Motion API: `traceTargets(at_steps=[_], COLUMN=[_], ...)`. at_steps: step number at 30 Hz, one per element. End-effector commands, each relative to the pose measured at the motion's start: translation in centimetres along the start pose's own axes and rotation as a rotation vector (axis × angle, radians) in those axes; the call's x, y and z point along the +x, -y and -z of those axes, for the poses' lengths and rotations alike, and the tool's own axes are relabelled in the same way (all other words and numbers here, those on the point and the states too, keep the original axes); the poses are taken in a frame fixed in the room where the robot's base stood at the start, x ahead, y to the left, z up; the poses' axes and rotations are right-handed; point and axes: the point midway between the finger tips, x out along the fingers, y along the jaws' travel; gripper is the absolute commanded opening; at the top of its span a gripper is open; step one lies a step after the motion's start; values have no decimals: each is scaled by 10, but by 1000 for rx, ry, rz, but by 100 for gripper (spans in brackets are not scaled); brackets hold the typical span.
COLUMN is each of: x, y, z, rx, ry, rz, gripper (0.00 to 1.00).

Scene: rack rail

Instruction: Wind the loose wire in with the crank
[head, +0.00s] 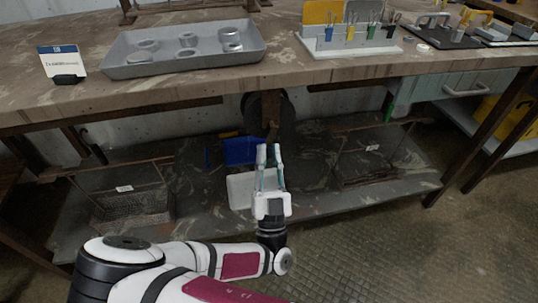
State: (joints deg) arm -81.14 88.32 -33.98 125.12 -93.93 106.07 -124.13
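I cannot make out a loose wire or a crank for certain in the head view. At the top right of the bench are small fixtures on dark bases (447,38), with grey and yellow handle-like parts too small to identify. My gripper (269,149) points away from me, low in front of the bench's lower shelf. Its two fingers are apart, with no object seen between them. It is well below and to the left of the fixtures.
The bench (300,82) holds a grey tray (118,68) with metal rings, a small sign (62,62) and a white rack (350,48) with coloured clips. Below are a blue bin (240,151), a white bin (239,190) and wire baskets. The floor at right is clear.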

Motion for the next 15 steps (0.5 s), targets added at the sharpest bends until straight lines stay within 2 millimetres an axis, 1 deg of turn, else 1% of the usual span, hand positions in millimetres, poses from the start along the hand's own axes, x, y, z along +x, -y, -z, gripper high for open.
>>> traceTargets(at_steps=[9,15], x=[0,2], y=[1,4], z=[0,2], rx=[6,48], ry=[0,0], rz=[-5,-47], gripper=[0,0])
